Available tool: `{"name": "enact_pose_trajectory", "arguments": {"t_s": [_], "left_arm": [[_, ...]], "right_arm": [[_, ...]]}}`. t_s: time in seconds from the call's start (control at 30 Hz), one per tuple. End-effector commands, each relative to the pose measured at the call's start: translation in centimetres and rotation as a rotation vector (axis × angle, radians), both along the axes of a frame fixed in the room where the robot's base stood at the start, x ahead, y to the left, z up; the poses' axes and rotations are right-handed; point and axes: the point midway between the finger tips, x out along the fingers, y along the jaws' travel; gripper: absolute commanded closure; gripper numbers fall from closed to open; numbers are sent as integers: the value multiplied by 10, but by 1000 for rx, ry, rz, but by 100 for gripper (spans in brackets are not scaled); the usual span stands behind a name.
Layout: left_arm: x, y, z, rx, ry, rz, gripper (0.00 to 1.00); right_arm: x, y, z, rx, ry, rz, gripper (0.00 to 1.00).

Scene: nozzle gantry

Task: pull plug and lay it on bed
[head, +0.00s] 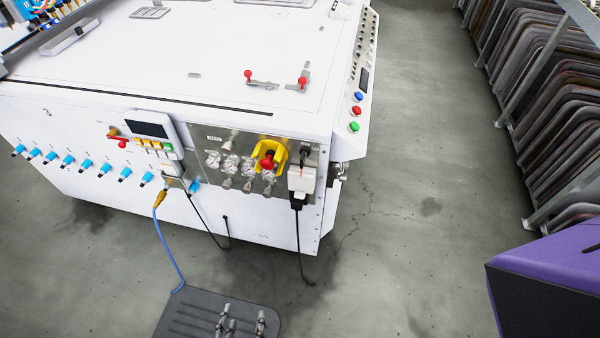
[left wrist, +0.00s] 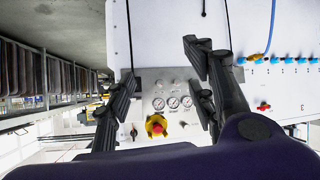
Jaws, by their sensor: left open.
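A plug with a white body and black lower end (head: 298,188) sits upright at the right end of the machine's steel front panel (head: 213,160). Its black cable hangs down from it. The white bed (head: 200,60) is the flat top of the machine. My left gripper (head: 241,320) is open and empty at the bottom of the head view, low in front of the machine and apart from the plug. In the left wrist view its spread fingers (left wrist: 163,78) frame the panel's gauges. The plug is not clear there; a finger covers part of that panel end. My right gripper is not in view.
A yellow-collared red button (head: 267,161) sits beside the plug. A blue cable (head: 167,245) and another black cable hang further left. Red-knobbed clamps (head: 277,83) stand on the bed near its front right. A dark ribbed plate (head: 185,315) lies below. Racks (head: 530,110) line the right.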

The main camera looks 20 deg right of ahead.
Motion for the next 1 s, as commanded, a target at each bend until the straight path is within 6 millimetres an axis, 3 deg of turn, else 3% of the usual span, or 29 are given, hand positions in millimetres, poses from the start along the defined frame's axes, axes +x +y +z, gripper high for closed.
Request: {"name": "enact_pose_trajectory", "arguments": {"t_s": [0.03, 0.1, 0.23, 0.4, 0.6, 1.0], "left_arm": [[19, -27, -28, -28, -49, -44, 50], [55, -62, -35, -66, -149, -94, 50], [113, -117, -35, -112, -322, -166, 50], [163, -160, -28, -137, -478, -210, 50], [185, -178, -19, -141, -552, -223, 50], [188, -179, -15, -142, -557, -223, 50]], "right_arm": [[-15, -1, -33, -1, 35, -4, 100], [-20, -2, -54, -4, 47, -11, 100], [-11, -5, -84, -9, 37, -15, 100], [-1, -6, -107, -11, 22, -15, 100], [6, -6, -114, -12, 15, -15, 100], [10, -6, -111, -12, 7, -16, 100]]}}
